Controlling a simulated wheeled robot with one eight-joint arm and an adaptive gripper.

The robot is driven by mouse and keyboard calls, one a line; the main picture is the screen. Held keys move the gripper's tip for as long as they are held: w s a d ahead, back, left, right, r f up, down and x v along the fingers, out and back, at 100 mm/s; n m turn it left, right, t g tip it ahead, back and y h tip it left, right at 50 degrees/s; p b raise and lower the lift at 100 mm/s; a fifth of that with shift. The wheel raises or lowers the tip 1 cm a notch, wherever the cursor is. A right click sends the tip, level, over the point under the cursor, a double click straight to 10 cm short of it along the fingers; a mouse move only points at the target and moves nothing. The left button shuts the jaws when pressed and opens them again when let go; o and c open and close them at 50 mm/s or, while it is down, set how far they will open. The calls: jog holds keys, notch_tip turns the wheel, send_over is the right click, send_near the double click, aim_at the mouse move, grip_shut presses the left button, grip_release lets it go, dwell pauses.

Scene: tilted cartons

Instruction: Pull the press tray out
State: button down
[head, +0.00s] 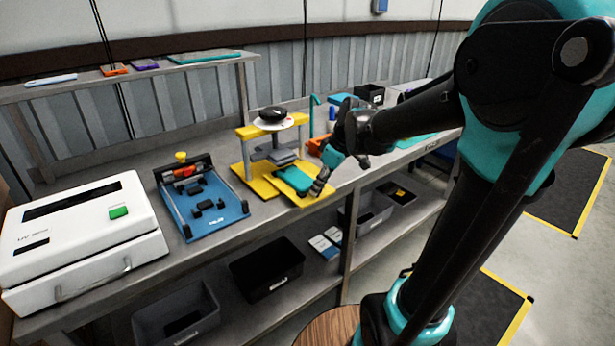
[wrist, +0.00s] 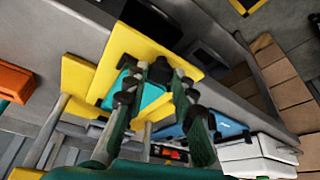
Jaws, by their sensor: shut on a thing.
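The press (head: 248,134) stands on the bench with a yellow base, grey posts, a yellow top and a black knob. In the wrist view the teal tray (wrist: 153,99) shows beside and between the fingers of my gripper (wrist: 170,82), over the yellow base (wrist: 180,60). The fingers hide the exact contact.
Left of the press is a blue fixture board (head: 218,215), then a white machine (head: 85,235). An orange bin (head: 316,146) and a black box (head: 370,94) stand behind my gripper. Grey and black bins (head: 267,268) sit on the lower shelf. Open floor lies in front of the bench.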

jog(key=shift+s+d, duration=0.75)
jog(key=shift+s, duration=0.25)
jog(key=c, duration=1.3)
grip_release()
jog(key=shift+o, duration=0.2)
jog(key=shift+r, duration=0.15)
jog(key=v, duration=1.1)
jog(key=shift+s+d+r, duration=0.2)
jog(key=shift+r, duration=0.15)
